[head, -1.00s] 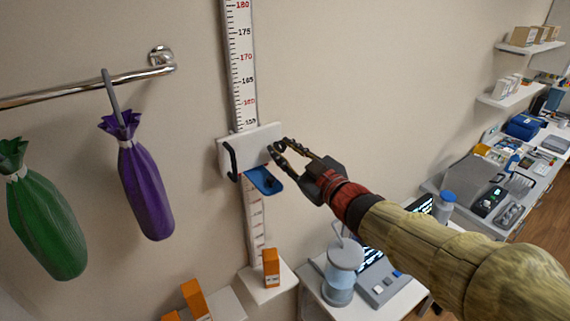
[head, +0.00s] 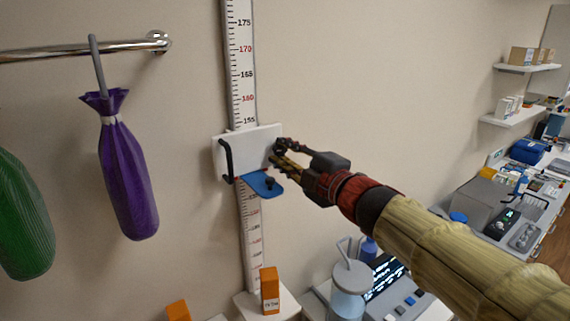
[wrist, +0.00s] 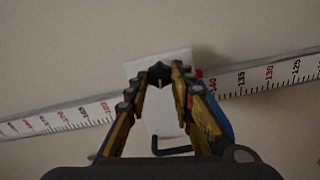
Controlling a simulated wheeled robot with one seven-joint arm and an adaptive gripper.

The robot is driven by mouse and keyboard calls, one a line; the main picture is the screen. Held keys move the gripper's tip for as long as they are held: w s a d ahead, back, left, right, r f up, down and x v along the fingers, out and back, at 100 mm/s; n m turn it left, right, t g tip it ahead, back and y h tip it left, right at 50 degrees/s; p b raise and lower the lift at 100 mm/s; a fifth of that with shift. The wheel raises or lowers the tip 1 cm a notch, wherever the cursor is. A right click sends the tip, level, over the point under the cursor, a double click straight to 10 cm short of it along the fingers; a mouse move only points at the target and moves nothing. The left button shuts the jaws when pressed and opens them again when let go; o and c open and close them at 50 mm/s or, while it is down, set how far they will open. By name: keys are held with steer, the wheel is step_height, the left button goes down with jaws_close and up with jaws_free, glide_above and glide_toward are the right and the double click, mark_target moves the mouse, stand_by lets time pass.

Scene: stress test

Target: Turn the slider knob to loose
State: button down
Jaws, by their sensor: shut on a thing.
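The white slider block (head: 243,158) sits on the height rule (head: 242,75) on the wall. The knob's exact angle and any marking cannot be made out.
A purple bag (head: 126,175) and a green bag (head: 22,220) hang at left near a metal rail (head: 80,49). An orange box (head: 270,290) and a lidded jar (head: 350,280) stand below.

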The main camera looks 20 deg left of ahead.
steer(key=shift+n+b, duration=0.8)
steer(key=shift+n, duration=0.3)
steer(key=c, duration=1.5)
jaws_free()
steer(key=shift+c, duration=0.2)
steer(key=v, duration=1.2)
steer(key=shift+w+f, duration=0.1)
steer(key=shift+w, duration=0.05)
